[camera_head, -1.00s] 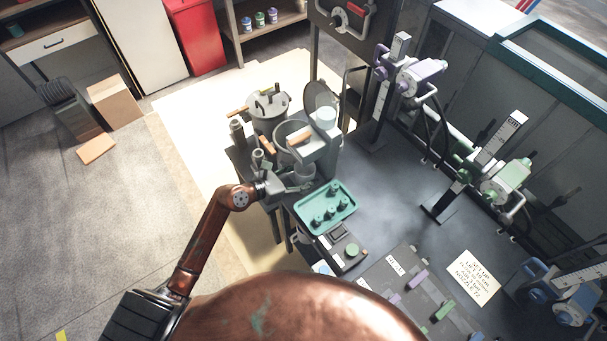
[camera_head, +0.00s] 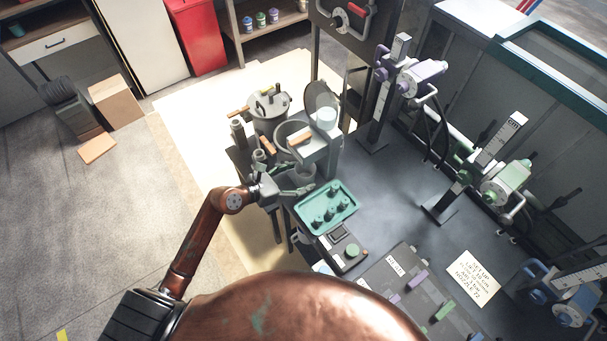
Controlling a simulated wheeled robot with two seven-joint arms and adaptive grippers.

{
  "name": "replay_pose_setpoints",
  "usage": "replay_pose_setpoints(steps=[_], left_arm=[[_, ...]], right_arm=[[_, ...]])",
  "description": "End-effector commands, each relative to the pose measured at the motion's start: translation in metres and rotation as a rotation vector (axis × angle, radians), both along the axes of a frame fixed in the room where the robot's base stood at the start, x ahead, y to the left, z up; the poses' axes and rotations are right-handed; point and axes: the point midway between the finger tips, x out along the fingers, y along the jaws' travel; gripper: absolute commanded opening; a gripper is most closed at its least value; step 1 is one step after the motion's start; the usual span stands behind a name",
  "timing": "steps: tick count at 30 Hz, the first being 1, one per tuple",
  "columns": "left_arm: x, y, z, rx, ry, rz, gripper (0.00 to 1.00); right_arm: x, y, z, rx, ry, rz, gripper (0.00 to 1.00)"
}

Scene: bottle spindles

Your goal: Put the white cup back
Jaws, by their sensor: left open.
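A pale cup (camera_head: 304,173), greyish in the shade, stands low at the foot of the grey stand, just beyond my left gripper. A second pale white, cup-like cylinder (camera_head: 326,118) sits upright on top of the grey stand (camera_head: 318,150). I cannot tell for sure which of the two is the white cup. My left gripper (camera_head: 296,187) is open, beside and in front of the lower cup, with no object seen in it. Whether a fingertip touches that cup is too small to tell. My right gripper is not in view.
A control box with a green button (camera_head: 352,250) stands nearer. The dark tabletop (camera_head: 385,200) is clear right of the tray.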

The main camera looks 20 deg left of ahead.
Motion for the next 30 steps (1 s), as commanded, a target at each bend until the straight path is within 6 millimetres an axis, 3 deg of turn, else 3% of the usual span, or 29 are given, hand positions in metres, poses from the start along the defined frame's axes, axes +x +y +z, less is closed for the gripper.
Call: replay_pose_setpoints(steps=[12, 18, 30], left_arm=[[-0.06, 0.047, 0.031, 0.002, 0.001, 0.001, 0.67], [-0.07, 0.054, 0.037, 0.001, 0.001, 0.0, 0.67], [-0.07, 0.053, 0.045, -0.035, -0.01, 0.013, 0.67]], right_arm=[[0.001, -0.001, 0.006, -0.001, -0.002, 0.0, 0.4], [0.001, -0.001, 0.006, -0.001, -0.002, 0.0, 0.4], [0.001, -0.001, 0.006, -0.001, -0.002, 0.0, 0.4]])
